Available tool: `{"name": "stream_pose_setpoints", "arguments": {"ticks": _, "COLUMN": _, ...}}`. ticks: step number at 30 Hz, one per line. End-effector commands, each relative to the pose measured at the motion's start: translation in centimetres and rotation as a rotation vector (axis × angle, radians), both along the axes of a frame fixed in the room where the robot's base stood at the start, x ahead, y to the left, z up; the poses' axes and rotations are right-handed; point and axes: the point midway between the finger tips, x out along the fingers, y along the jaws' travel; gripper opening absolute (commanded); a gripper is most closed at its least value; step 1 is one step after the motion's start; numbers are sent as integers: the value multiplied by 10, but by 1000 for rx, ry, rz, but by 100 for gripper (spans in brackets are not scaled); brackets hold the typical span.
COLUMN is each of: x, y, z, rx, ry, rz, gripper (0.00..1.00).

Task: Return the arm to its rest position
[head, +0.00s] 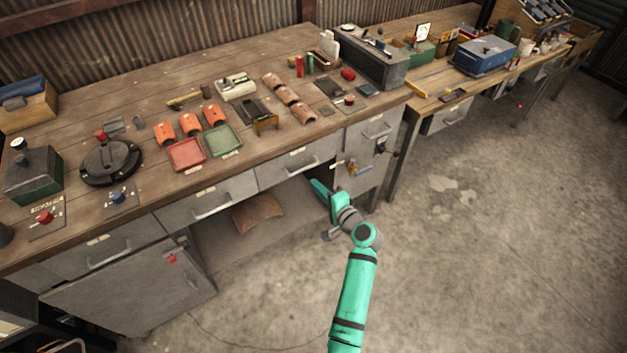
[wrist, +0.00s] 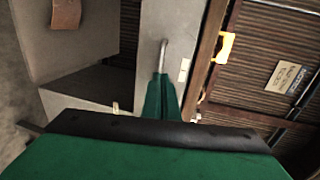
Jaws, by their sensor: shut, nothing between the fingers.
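My green arm (head: 352,300) reaches from the bottom of the head view up toward the front of the workbench (head: 130,200). My gripper (head: 317,186) is at the bench's front, just below the drawer row and left of the grey cabinet. It is shut and empty. In the wrist view its fingers (wrist: 163,82) are together and point at a grey drawer front with a metal handle (wrist: 164,52). I cannot tell whether the fingertips touch that front.
A brown cushion-like thing (head: 258,213) lies in the open space under the bench. A grey cabinet (head: 360,165) with a brass-coloured fitting (head: 352,165) stands close right of the gripper. The floor (head: 490,260) at right is clear.

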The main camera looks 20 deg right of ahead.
Motion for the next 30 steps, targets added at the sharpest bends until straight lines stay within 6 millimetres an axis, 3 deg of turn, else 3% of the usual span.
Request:
{"name": "stream_pose_setpoints", "arguments": {"ticks": 6, "x": -44, "y": -14, "z": 8, "rx": 1, "ry": 0, "rz": -9, "gripper": 0}}
{"name": "stream_pose_setpoints", "arguments": {"ticks": 10, "x": -62, "y": -22, "z": 12, "rx": 1, "ry": -1, "rz": -15, "gripper": 0}}
{"name": "stream_pose_setpoints", "arguments": {"ticks": 22, "x": -74, "y": -23, "z": 14, "rx": 0, "ry": 1, "rz": -12, "gripper": 0}}
{"name": "stream_pose_setpoints", "arguments": {"ticks": 26, "x": -80, "y": -14, "z": 1, "rx": -20, "ry": 19, "rz": -19, "gripper": 0}}
{"name": "stream_pose_setpoints", "arguments": {"ticks": 30, "x": -102, "y": 11, "z": -34, "rx": -97, "ry": 68, "rz": -46, "gripper": 0}}
